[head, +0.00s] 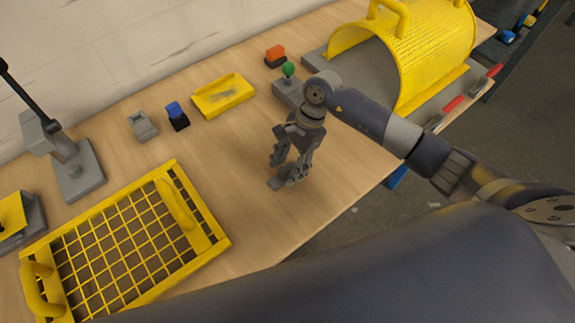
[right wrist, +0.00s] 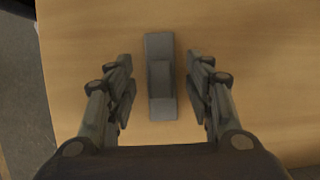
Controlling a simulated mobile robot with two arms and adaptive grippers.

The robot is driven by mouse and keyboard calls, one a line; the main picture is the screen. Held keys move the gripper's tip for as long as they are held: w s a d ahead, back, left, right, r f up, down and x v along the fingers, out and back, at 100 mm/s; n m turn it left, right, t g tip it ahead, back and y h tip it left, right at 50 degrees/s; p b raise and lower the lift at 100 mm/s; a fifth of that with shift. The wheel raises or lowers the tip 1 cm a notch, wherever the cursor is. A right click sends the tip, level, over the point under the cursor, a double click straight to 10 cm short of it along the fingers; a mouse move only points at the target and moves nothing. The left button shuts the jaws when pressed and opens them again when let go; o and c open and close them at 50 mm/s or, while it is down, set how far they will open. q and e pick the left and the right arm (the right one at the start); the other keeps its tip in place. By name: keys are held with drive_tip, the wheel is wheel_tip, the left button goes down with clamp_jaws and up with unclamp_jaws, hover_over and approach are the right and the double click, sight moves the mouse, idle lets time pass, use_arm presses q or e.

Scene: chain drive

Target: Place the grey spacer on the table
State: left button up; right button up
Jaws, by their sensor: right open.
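The grey spacer (right wrist: 160,75) is a narrow stepped block. In the right wrist view it lies on the wooden table (right wrist: 260,60) between the two fingers of my right gripper (right wrist: 164,88), with bare wood visible on both sides of it. My right gripper is open. In the head view the right gripper (head: 286,166) points down close to the table (head: 235,165), and a grey piece shows low at its fingertips, where I cannot clearly tell spacer from finger. My left gripper is not in view.
A yellow mesh frame (head: 210,236) lies to the left. A yellow mesh guard (head: 432,50) is at the back right.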

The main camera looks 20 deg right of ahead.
drive_tip(key=b+v, duration=0.2)
drive_tip(key=v, duration=0.9)
drive_tip(key=shift+r, duration=0.25)
drive_tip(key=shift+d, duration=0.1)
